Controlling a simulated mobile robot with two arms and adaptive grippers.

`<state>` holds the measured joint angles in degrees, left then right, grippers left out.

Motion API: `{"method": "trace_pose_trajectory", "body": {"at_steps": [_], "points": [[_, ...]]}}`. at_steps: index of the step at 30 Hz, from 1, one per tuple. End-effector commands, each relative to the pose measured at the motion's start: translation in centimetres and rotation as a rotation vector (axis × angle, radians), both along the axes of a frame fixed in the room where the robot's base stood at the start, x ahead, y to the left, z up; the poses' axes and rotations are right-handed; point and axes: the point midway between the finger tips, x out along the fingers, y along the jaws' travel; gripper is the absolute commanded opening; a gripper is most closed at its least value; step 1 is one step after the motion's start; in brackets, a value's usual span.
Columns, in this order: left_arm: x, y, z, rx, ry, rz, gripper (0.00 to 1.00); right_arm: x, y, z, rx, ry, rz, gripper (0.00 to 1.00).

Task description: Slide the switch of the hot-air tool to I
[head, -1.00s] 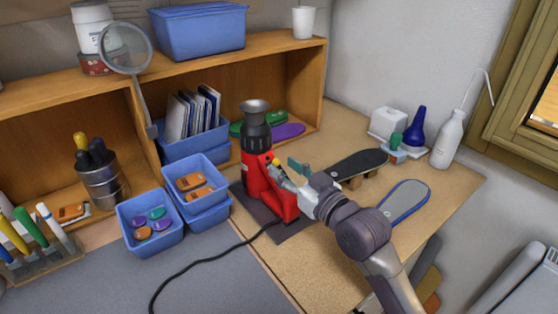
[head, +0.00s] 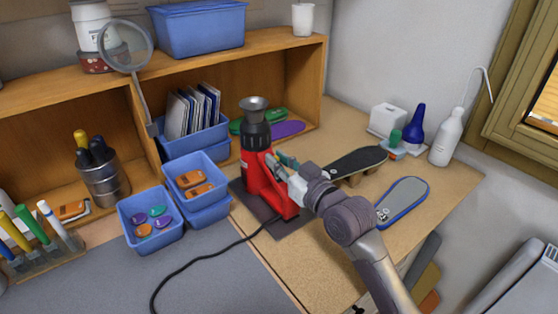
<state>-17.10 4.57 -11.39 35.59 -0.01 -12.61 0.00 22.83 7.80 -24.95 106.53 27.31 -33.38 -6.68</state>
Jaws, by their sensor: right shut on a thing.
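The hot-air tool (head: 258,140) stands upright on a dark mat (head: 270,222) at the left of the wooden worktop, red body below, black barrel and grey flared nozzle on top. My right gripper (head: 279,166) reaches in from the lower right, its fingertips against the right side of the red body. Its fingers are close together, shut on a small part there, apparently the switch. The fingers hide the switch, so its position cannot be read. My left gripper is not in view.
A black cable (head: 205,257) runs from the tool to the front left. Blue bins (head: 150,222) stand left of the mat. Insole forms (head: 404,200) lie to the right, near my right arm. A wooden shelf (head: 300,85) stands behind.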

Motion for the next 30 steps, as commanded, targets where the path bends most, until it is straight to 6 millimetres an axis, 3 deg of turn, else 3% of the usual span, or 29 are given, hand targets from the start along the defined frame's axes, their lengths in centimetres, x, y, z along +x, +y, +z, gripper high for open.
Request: {"method": "trace_pose_trajectory", "body": {"at_steps": [17, 18, 21, 30], "points": [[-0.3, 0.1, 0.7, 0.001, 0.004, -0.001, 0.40, -1.1, -0.8, -0.6, -0.001, 0.001, 0.000, 0.00], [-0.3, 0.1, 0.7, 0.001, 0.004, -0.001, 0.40, -1.1, -0.8, -0.7, -0.001, 0.001, 0.000, 0.23], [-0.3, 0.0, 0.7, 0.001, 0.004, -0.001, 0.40, -1.1, -0.8, -0.6, 0.000, 0.000, 0.000, 0.39], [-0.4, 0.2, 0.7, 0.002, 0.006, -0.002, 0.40, -1.1, -0.8, -0.6, 0.000, 0.000, 0.000, 0.41]]}}
